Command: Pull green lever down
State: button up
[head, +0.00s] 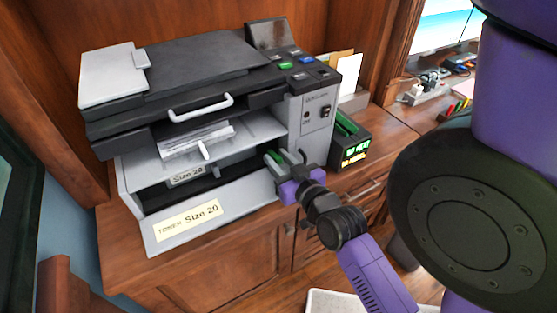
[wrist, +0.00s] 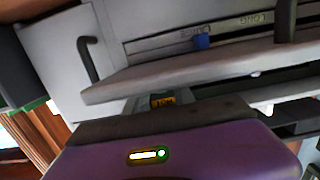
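A grey and black printer (head: 300,113) stands on a wooden cabinet. My gripper (head: 287,163) is at the right end of the printer's front opening, in front of its lower right side. A small green piece (head: 272,158) shows at my gripper's tip; I cannot tell whether it is the green lever or part of a finger. In the wrist view the printer's pale front (wrist: 180,75) is close, with a small blue tab (wrist: 202,41) and a dark hooked handle (wrist: 88,60). The fingertips are hidden there, and no green lever shows clearly.
A black box with green parts (head: 345,126) stands right of the printer. A white handle (head: 201,107) juts out above. Cabinet doors (head: 225,270) lie below.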

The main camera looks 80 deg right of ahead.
aim_at(280, 162)
jog(key=shift+o, duration=0.2)
jog(key=v, duration=0.6)
jog(key=shift+s+a+b, duration=0.2)
jog(key=shift+s+b, duration=0.05)
jog(key=shift+b, duration=0.1)
jog(key=shift+s+a+r, duration=0.1)
jog(key=shift+s+a, duration=0.25)
jog(key=shift+a, duration=0.1)
jog(key=shift+r, duration=0.2)
jog(key=a+n+t+y, duration=0.2)
jog(key=a+n+y, duration=0.3)
jog(key=a, duration=0.8)
jog(key=a+n+t+y+p, duration=0.1)
jog(key=a+n+y, duration=0.4)
jog(key=a, duration=0.8)
jog(key=t+y, duration=0.1)
jog(key=y, duration=0.1)
jog(key=shift+s+a+f+y, duration=0.25)
jog(key=shift+s+f+y, duration=0.05)
jog(key=shift+s+y, duration=0.1)
